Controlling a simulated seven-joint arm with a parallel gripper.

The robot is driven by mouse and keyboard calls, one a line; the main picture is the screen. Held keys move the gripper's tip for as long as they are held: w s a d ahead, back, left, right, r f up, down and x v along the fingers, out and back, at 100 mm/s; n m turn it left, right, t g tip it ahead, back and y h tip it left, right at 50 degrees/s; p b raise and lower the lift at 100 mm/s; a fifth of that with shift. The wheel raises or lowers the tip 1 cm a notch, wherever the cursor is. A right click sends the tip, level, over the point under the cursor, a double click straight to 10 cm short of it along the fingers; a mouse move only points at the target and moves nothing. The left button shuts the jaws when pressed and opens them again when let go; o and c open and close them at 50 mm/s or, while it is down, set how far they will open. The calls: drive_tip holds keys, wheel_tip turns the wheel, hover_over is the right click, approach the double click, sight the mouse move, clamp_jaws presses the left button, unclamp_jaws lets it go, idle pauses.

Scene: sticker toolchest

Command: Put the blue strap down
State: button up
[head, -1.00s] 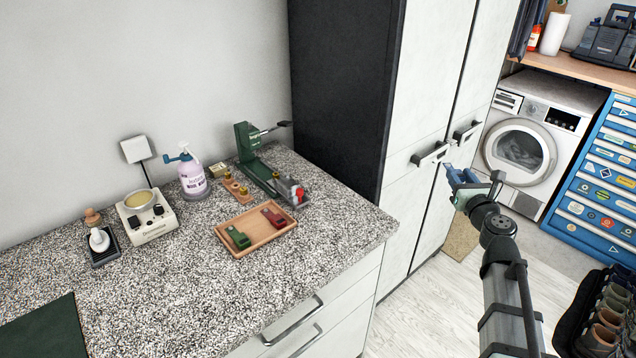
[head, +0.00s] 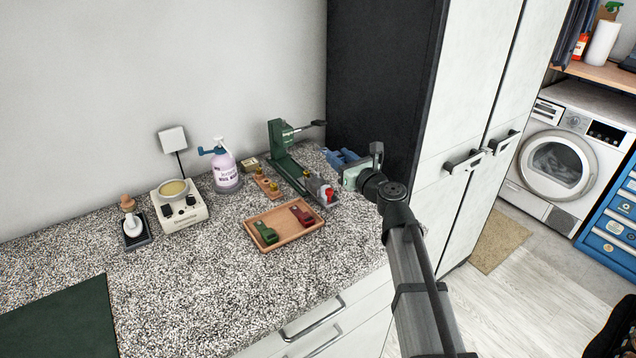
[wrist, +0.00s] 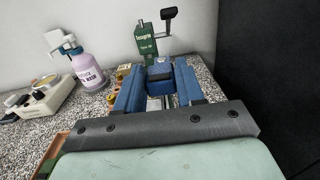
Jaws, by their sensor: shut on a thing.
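My gripper (head: 345,160) is above the right back part of the counter, right of the green press. Its blue fingers show in the wrist view (wrist: 159,92). Between them is a small dark blue piece, the blue strap (wrist: 160,76), held in the jaws. In the head view I cannot tell the strap apart from the blue fingers. A wooden tray (head: 262,243) on the counter holds a green strap (head: 266,233) and a red strap (head: 301,216). The tray lies to the left and in front of my gripper, with bare wood between the two straps.
The green press (head: 285,155) stands behind the tray, with a red-tipped clear part at its front end. A spray bottle (head: 226,172), a small wooden block with brass pieces (head: 267,186) and a white melting pot (head: 180,208) stand left of it. A dark cabinet (head: 385,80) is close behind my gripper.

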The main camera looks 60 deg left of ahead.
sight(321, 185)
drive_tip(key=shift+n+g, duration=0.3)
drive_tip(key=shift+g, duration=0.2)
drive_tip(key=s+a, duration=0.1)
drive_tip(key=s+a+r, duration=0.2)
drive_tip(key=a, duration=0.1)
drive_tip(key=shift+s, duration=0.25)
drive_tip(key=shift+f, duration=0.1)
drive_tip(key=shift+f, duration=4.75)
drive_tip(key=shift+f, duration=0.1)
drive_tip(key=o, duration=1.1)
drive_tip(key=shift+f, duration=0.1)
drive_tip(key=shift+o, duration=0.2)
drive_tip(key=d, duration=1.4)
drive_tip(key=shift+f, duration=0.15)
